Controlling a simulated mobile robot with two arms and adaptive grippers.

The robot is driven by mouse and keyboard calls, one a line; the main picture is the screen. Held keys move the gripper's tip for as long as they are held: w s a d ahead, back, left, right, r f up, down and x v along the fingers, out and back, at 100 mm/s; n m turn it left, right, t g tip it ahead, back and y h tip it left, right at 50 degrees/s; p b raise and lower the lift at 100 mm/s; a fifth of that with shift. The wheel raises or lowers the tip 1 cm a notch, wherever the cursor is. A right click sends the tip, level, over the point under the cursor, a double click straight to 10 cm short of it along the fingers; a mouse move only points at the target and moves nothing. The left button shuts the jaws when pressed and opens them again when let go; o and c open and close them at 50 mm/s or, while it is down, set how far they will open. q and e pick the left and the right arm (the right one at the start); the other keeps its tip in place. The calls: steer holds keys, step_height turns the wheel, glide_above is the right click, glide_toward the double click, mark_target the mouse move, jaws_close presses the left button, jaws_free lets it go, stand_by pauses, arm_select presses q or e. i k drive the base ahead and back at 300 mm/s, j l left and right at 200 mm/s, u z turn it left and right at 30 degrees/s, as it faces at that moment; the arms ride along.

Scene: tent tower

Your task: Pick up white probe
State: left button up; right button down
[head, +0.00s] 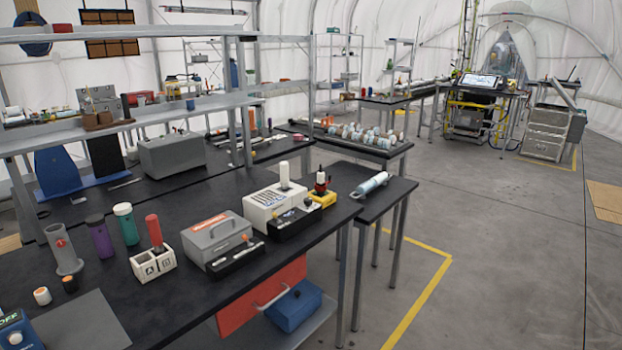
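A white upright cylinder (284,175), which looks like the white probe, stands in the top of a white box (262,202) with dark markings. The box is near the right end of the long black workbench (190,290). The cylinder's lower end is hidden in or behind the box top. A red cylinder (154,231) stands in a white two-part holder (152,264) further left. Neither of my grippers is in view.
A grey case (216,238), black trays (294,222), purple and green bottles (126,222) and a grey tube stand (64,250) crowd the bench. A smaller table with a pale cylinder (370,184) adjoins it. Open grey floor (490,250) lies to the right.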

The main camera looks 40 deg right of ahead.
mark_target(284, 166)
steer(key=z, duration=1.05)
steer(key=i+l+z, duration=0.45)
steer(key=i, duration=0.15)
steer(key=i+l+z, duration=0.25)
steer(key=i, duration=0.55)
steer(key=i+l+z, duration=0.15)
steer(key=i+z, duration=0.15)
steer(key=i, duration=0.55)
steer(key=i+u, duration=0.3)
steer(key=u, duration=0.15)
steer(key=i+l+u, duration=0.2)
steer(key=u, duration=0.25)
steer(key=i+l+u, duration=0.5)
steer(key=u, duration=0.35)
steer(key=l, duration=0.05)
